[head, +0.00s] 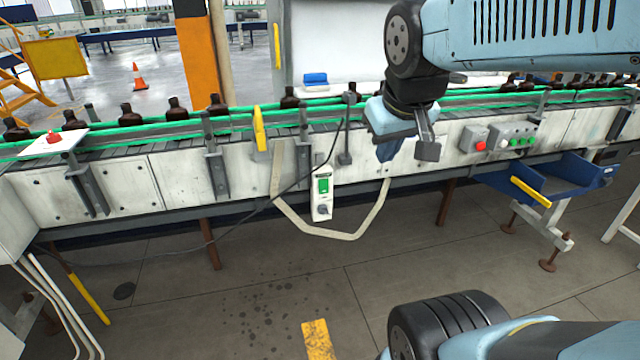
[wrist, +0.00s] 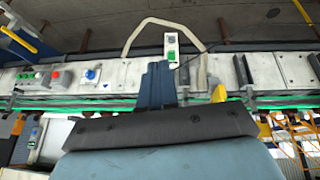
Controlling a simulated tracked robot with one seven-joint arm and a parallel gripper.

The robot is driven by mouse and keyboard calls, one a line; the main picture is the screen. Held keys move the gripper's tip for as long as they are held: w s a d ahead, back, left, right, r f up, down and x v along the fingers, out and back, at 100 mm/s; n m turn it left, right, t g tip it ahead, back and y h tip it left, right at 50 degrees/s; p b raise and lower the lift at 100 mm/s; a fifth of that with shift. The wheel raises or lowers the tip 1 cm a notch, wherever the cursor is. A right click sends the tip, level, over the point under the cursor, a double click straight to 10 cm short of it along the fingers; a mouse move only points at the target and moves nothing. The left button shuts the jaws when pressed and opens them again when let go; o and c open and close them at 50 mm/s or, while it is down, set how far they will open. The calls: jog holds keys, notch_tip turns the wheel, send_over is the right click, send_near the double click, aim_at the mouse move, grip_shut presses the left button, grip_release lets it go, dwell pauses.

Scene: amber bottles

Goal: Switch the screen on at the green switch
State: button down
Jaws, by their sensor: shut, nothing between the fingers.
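The green switch (head: 323,186) sits on a narrow white box (head: 321,200) on the front of the conveyor, with a round grey knob below it. In the wrist view, which looks upside down, the green switch (wrist: 171,57) shows just beyond and right of my fingertips. My gripper (head: 386,152) hangs in front of the conveyor, above and right of the switch in the head view. Its blue fingers are shut and empty, pointing down. They also show in the wrist view (wrist: 155,72), apart from the switch as far as I can tell. I cannot clearly identify a screen.
A pale bent guard rail (head: 330,235) loops around the switch box. A dark cable (head: 285,192) runs down left from it. A button panel (head: 498,138) and a blue chute (head: 560,185) are at right. Brown bottles (head: 178,108) stand along the conveyor. The floor in front has free room.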

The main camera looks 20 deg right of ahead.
aim_at(329, 190)
jog(key=w+d+f+n+y, duration=0.2)
jog(key=w+f+n, duration=0.6)
jog(key=w+f, duration=0.4)
jog(key=w+d+f+n+y, duration=0.2)
jog(key=w+f+n, duration=0.6)
jog(key=w+f, duration=0.4)
jog(key=shift+w+d+y, duration=0.15)
jog(key=shift+w+y, duration=0.45)
jog(key=shift+w, duration=0.7)
jog(key=shift+f, duration=0.2)
jog(key=shift+w+a+f, duration=0.6)
jog(key=shift+w+f, duration=0.8)
jog(key=shift+f, duration=0.05)
jog(key=shift+w+a+f, duration=0.6)
jog(key=shift+w+f, duration=0.8)
jog(key=shift+w, duration=0.05)
jog(key=shift+w+a+f, duration=0.6)
jog(key=shift+w+f, duration=0.8)
jog(key=shift+f, duration=0.05)
